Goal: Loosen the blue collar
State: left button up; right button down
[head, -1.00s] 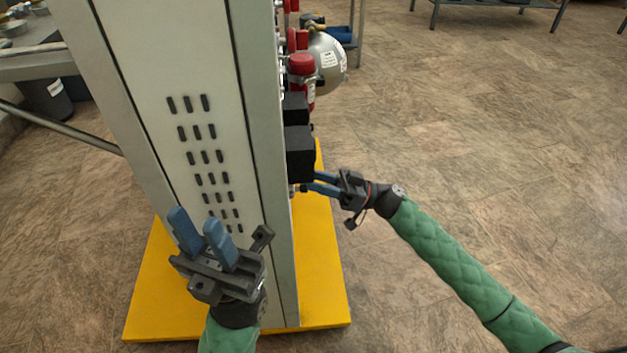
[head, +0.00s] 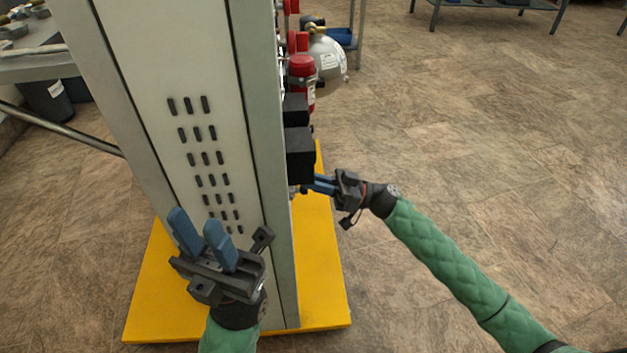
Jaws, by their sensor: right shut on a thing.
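My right gripper (head: 312,186) reaches in from the right, at the side of the tall grey cabinet and just below the black boxes (head: 299,154) fixed there. Its blue fingers are closed together on something small at the cabinet's edge. What they hold is mostly hidden, and I cannot make out the blue collar itself. My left gripper (head: 199,230) is open and empty, with its two blue fingers apart in front of the cabinet's vented panel.
The tall cabinet (head: 190,80) stands on a yellow base (head: 322,290). Red cylinders (head: 302,68) and a silver tank (head: 328,60) are behind its right side. A metal table (head: 45,68) is at the far left. The tiled floor on the right is clear.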

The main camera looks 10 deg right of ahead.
jog(key=shift+w+n+g+p, duration=0.1)
jog(key=shift+n+g+p, duration=0.15)
jog(key=shift+n+g, duration=0.95)
jog(key=shift+w+n+g+p, duration=0.15)
jog(key=shift+n+g+p, duration=0.25)
jog(key=shift+n, duration=1.55)
jog(key=shift+w+n+g+p, duration=0.15)
jog(key=shift+n+g, duration=0.75)
jog(key=shift+n, duration=0.65)
jog(key=c, duration=1.3)
grip_release()
jog(key=shift+d, duration=0.15)
jog(key=v, duration=0.7)
jog(key=shift+d+p, duration=0.35)
jog(key=shift+p, duration=0.05)
jog(key=shift+f, duration=0.1)
